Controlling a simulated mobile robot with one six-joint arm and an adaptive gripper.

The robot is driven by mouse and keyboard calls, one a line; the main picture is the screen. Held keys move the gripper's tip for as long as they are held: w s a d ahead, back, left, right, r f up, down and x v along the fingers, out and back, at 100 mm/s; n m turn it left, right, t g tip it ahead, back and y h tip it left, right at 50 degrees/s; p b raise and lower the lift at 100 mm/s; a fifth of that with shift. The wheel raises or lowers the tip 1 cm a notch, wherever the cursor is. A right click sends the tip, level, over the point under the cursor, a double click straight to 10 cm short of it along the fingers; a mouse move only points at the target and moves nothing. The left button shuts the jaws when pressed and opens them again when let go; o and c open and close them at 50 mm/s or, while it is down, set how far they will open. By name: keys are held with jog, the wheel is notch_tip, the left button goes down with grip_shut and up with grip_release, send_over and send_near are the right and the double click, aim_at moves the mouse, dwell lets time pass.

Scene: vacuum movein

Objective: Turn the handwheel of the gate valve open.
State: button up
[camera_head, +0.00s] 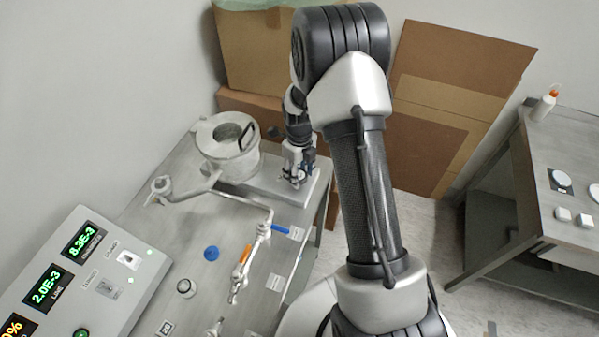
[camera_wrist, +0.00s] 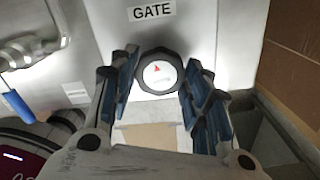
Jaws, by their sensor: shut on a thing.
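The gate valve's handwheel (camera_wrist: 158,72) is a round black knob with a white face and a red mark, below a "GATE" label (camera_wrist: 151,11) in the wrist view. My gripper (camera_wrist: 157,82) has its blue-padded fingers on either side of the handwheel and is shut on it. In the head view my gripper (camera_head: 297,170) points down at the right end of the metal bench plate, beside the grey chamber. The handwheel is mostly hidden by the fingers there.
A grey cylindrical chamber (camera_head: 224,148) with a black handle stands left of my gripper. Pipework with an orange lever (camera_head: 246,254) and a blue lever (camera_head: 281,229) runs across the bench. A control panel (camera_head: 75,275) is at lower left. Cardboard boxes (camera_head: 440,100) stand behind.

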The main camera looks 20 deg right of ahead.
jog(key=n+b, duration=0.1)
jog(key=n, duration=1.2)
jog(key=shift+n, duration=0.4)
jog(key=n+b, duration=0.1)
jog(key=n, duration=1.1)
jog(key=shift+w+n, duration=0.1)
jog(key=shift+n, duration=0.2)
jog(key=n, duration=1.2)
jog(key=shift+n, duration=0.4)
jog(key=n, duration=1.2)
jog(key=shift+b, duration=0.3)
jog(key=shift+n, duration=0.3)
